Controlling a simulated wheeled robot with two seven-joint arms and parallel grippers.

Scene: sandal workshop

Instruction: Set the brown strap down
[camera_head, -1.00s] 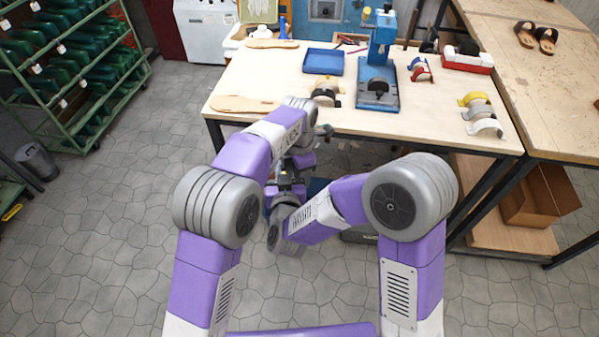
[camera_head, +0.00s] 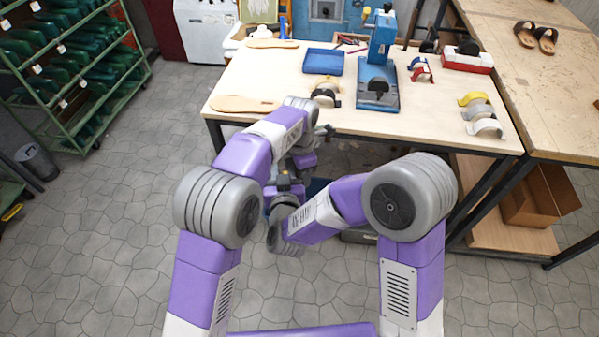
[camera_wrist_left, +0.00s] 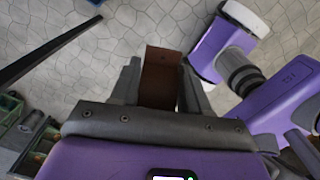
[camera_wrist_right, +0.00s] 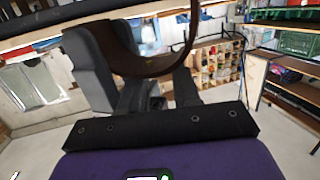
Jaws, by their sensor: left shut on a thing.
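The brown strap shows in the left wrist view (camera_wrist_left: 160,82) between the fingers of my left gripper (camera_wrist_left: 160,75), which is shut on it. In the right wrist view the strap (camera_wrist_right: 150,66) is a curved band hanging across the front of my right gripper (camera_wrist_right: 158,85). In the head view my right gripper (camera_head: 286,186) is low in front of the worktable, close under the left wrist.
A green rack (camera_head: 70,70) stands left.

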